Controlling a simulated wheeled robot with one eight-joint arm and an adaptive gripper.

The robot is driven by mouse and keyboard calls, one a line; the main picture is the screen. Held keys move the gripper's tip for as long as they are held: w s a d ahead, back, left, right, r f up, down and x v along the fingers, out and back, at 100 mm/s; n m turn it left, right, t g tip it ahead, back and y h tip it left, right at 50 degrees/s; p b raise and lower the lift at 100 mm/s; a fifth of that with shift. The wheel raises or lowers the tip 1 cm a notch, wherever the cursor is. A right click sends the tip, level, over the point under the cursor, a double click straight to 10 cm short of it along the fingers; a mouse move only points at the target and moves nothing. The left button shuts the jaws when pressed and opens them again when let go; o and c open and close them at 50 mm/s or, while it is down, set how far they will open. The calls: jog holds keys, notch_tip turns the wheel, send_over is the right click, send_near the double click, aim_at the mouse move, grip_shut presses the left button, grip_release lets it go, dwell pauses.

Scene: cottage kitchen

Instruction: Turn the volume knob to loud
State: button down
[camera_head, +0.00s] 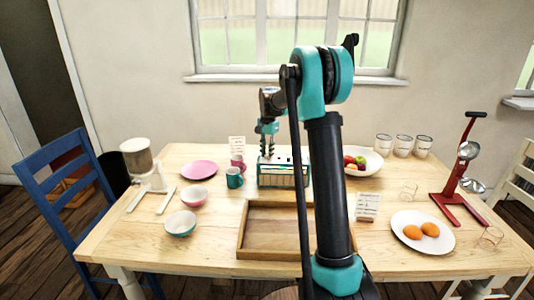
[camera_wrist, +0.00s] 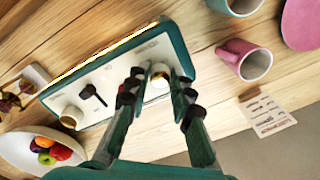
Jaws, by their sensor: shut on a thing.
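The teal radio (camera_head: 284,175) stands on the table behind the wooden tray. In the wrist view its pale top panel (camera_wrist: 117,76) carries a cream knob (camera_wrist: 160,70) at one end, a black pointer-like control (camera_wrist: 92,93) near the middle and another cream knob (camera_wrist: 71,117) at the far end. My gripper (camera_wrist: 159,84) is over the panel, its fingers on either side of the first cream knob and shut on it. In the head view my gripper (camera_head: 268,138) is above the radio's left part. The panel's markings are too small to read.
An empty wooden tray (camera_head: 243,238) lies in front of the radio. A teal mug (camera_head: 234,178) and a pink mug (camera_wrist: 247,60) stand close by. A fruit bowl (camera_head: 373,164) is on the other side. A small card (camera_head: 367,206) stands right of the tray.

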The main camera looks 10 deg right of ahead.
jog(key=shift+m, duration=1)
jog(key=c, duration=1.3)
grip_release()
jog(key=shift+r, duration=0.1)
jog(key=r, duration=1.2)
jog(key=shift+s+d, duration=0.1)
jog(key=shift+s, duration=0.2)
jog(key=shift+f, duration=0.1)
